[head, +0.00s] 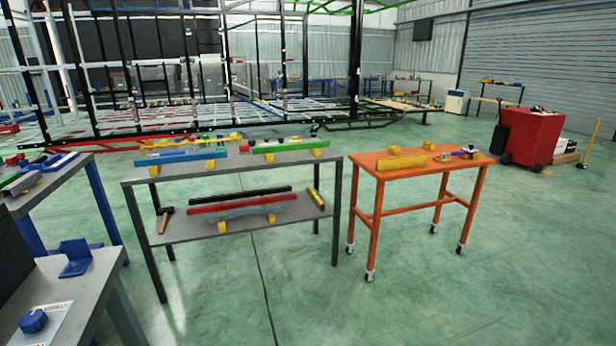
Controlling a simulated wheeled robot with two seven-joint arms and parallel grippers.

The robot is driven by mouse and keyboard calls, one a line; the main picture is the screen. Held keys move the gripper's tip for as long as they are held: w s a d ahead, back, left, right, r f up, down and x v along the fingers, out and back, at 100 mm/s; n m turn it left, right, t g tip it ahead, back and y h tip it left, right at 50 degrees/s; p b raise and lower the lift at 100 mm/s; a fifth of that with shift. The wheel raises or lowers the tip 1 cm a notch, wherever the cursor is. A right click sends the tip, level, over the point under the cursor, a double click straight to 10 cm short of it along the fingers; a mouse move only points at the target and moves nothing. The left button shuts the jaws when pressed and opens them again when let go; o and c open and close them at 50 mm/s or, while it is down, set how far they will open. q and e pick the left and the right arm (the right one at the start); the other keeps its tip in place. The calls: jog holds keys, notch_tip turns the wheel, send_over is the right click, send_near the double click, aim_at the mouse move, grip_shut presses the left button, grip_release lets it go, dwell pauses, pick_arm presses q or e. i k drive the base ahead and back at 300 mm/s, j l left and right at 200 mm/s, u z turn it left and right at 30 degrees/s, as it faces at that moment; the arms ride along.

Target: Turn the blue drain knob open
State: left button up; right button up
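A small blue knob (33,321) with a faceted rim shows at the lower left of the head view. It sits on a pale printed plate (48,328) on the near grey workbench (92,285). It looks like the drain knob; whether it stands open or closed cannot be told. Neither of my grippers is in view, and nothing touches the knob.
A blue angled bracket (76,258) stands behind the knob. A dark panel (18,255) rises at the left edge. A grey two-level table (235,168) and an orange wheeled table (440,168) hold parts. Green floor (400,310) is clear at front right.

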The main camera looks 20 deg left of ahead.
aim_at(35, 321)
jog(key=i+j+u, duration=0.1)
jog(key=u, duration=0.35)
jog(key=i+u, duration=0.25)
jog(key=u, duration=0.15)
jog(key=i+u, duration=0.15)
jog(key=u, duration=0.3)
jog(key=i+l+u, duration=0.15)
jog(key=u, duration=0.25)
jog(key=i+l+u, duration=0.15)
jog(key=u, duration=0.3)
jog(key=i+l+u, duration=0.15)
jog(key=u, duration=0.3)
jog(key=l+u, duration=0.4)
jog(key=i+j, duration=0.05)
